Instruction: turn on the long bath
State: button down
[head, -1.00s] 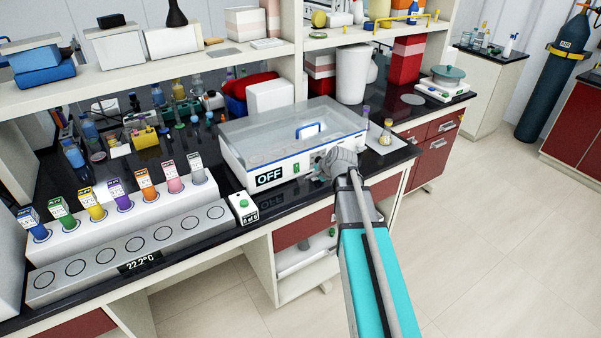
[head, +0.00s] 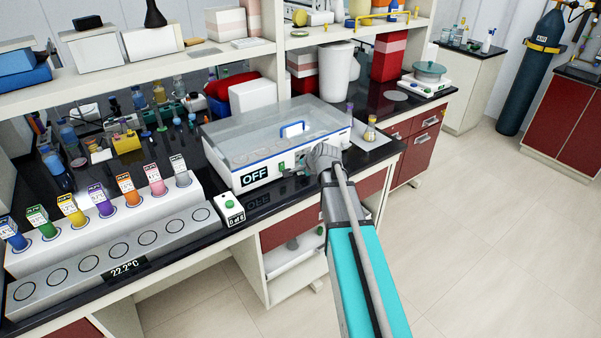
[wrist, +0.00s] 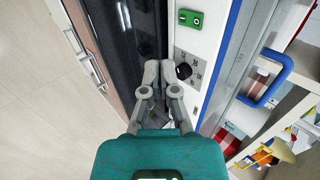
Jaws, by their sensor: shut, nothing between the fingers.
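The long bath (head: 228,165) is a white box with a clear lid and blue handle on the bench, its display (head: 255,176) reading OFF. A green switch (head: 282,168) sits right of the display. It also shows in the wrist view (wrist: 190,18), at the top of the white front panel. A dark round knob (wrist: 183,72) is on a grey plate below it there. My gripper (wrist: 159,70) is shut and empty, its tips just left of the knob and lower than the switch in that picture. I cannot tell whether they touch the panel. In the head view my wrist partly hides the fingers.
A small white box with a green button (head: 231,209) stands left of the bath. A long grey block with round wells (head: 128,268) reads 22.2°C. A flask (head: 370,130) stands right of the bath. Open floor (head: 470,250) lies in front.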

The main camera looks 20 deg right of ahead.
aim_at(282, 168)
jog(key=b+x, duration=0.5)
jog(key=x, duration=0.3)
jog(key=shift+w+f+b, duration=0.15)
jog(key=shift+f+b, duration=0.05)
jog(key=shift+b, duration=0.2)
jog(key=w, duration=0.2)
jog(key=shift+w+a, duration=0.4)
jog(key=shift+w+a+f, duration=0.1)
jog(key=shift+w+a, duration=0.1)
jog(key=shift+w, duration=0.3)
jog(key=shift+w+f, duration=0.1)
jog(key=shift+w, duration=0.1)
jog(key=shift+r+p, duration=0.65)
jog(key=shift+r, duration=0.2)
jog(key=shift+s, duration=0.1)
